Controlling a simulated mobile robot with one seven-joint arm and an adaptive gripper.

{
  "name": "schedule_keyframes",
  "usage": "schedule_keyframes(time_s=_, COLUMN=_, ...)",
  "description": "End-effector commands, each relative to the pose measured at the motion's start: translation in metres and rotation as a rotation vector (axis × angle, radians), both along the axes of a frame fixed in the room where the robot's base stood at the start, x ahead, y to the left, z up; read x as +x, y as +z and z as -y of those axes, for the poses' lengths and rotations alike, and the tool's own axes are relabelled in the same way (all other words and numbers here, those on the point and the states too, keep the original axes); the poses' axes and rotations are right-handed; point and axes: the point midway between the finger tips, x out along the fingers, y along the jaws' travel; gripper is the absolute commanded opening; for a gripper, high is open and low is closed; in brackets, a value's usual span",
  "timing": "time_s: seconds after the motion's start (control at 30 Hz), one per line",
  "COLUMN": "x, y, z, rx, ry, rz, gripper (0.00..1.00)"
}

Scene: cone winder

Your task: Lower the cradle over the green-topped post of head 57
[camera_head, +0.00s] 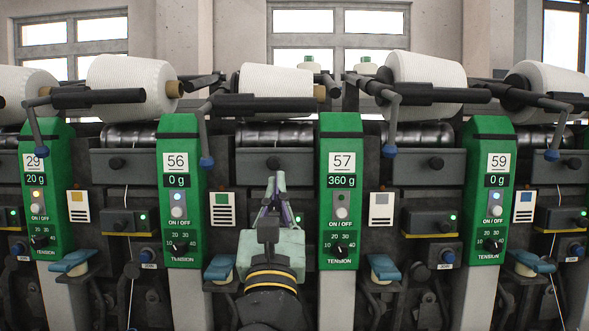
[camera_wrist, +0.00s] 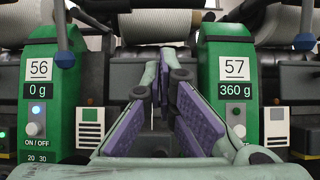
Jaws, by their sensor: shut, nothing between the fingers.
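The green-topped post of head 57 (camera_head: 341,160) stands right of centre, its display reading 360 g. It also shows at the right in the wrist view (camera_wrist: 232,90). A black cradle bar (camera_head: 262,103) with a white cone (camera_head: 277,80) lies to its upper left. Another cradle bar (camera_head: 430,93) with a cone (camera_head: 428,70) lies to its upper right, with a blue-knobbed lever (camera_head: 389,150) hanging beside the post. I cannot tell which cradle belongs to head 57. My gripper (camera_head: 272,186) is shut and empty, left of and apart from the post; its fingers fill the middle of the wrist view (camera_wrist: 162,80).
Similar green posts of head 56 (camera_head: 178,160) and head 59 (camera_head: 494,165) stand either side. A blue-knobbed lever (camera_head: 207,162) hangs near post 56. Dark machine boxes and blue paddles (camera_head: 384,267) jut out low. Open space lies in front of the posts.

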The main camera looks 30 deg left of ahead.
Motion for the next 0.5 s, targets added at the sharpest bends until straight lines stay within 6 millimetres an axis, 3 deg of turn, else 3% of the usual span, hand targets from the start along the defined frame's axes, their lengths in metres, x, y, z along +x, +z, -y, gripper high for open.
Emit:
schedule_keyframes(time_s=0.4, x=0.060, y=0.058, z=-0.034, rx=-0.001, ry=-0.005, rz=0.002, gripper=0.00)
schedule_keyframes(time_s=0.5, x=0.060, y=0.075, z=-0.035, rx=0.001, ry=-0.005, rz=0.004, gripper=0.00)
